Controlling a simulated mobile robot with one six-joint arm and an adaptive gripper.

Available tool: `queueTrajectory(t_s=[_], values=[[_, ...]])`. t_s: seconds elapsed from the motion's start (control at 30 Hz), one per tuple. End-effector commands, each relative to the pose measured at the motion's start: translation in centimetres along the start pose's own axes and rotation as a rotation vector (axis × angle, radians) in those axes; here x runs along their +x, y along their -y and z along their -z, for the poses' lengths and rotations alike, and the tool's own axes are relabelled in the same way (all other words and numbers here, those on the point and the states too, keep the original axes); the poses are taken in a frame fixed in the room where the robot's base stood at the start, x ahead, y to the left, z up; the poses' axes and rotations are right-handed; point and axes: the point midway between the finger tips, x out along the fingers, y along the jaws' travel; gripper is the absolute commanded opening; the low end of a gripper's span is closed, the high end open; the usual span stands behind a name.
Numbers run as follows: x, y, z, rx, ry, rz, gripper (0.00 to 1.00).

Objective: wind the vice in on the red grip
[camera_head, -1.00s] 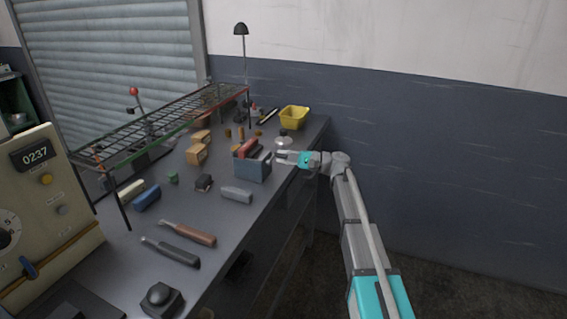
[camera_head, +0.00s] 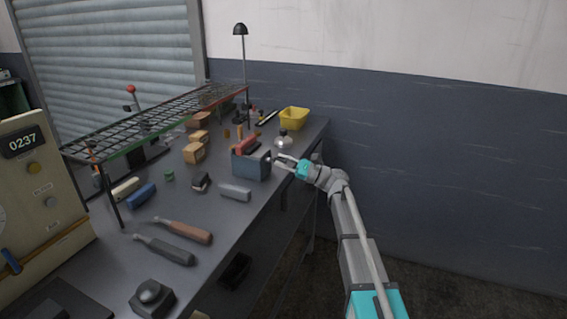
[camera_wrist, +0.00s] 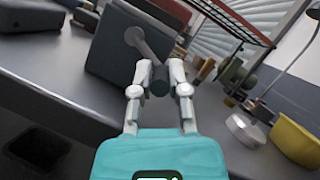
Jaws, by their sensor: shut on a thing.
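The vice (camera_head: 253,167) is a blue-grey block on the bench near its front edge. The red grip (camera_head: 247,146) lies at its top; whether the jaws touch it I cannot tell. In the wrist view the vice (camera_wrist: 110,45) fills the upper left and has a grey crank arm (camera_wrist: 143,42) on its near face. My gripper (camera_wrist: 157,74) is shut on the dark crank knob (camera_wrist: 160,84) at the arm's lower end. In the head view my gripper (camera_head: 279,160) is at the vice's right side.
A round metal pot (camera_head: 284,139) and a yellow bin (camera_head: 293,118) stand behind my gripper. A wire rack (camera_head: 150,122) spans the back of the bench. Wooden blocks (camera_head: 195,152), a pale grey block (camera_head: 235,191) and handled tools (camera_head: 183,231) lie to the left and front.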

Motion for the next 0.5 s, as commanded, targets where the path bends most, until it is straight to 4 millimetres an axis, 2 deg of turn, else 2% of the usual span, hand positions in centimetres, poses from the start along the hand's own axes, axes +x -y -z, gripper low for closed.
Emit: queueTrajectory(t_s=[0.27,0.3,0.47,0.5], values=[[0.09,-0.10,0.04,0.000,-0.001,-0.003,0.00],[0.09,-0.10,0.04,-0.001,-0.001,-0.003,0.22],[0.07,-0.08,0.03,-0.001,0.000,-0.003,0.52],[0.07,-0.08,0.02,-0.001,0.000,-0.002,0.55]])
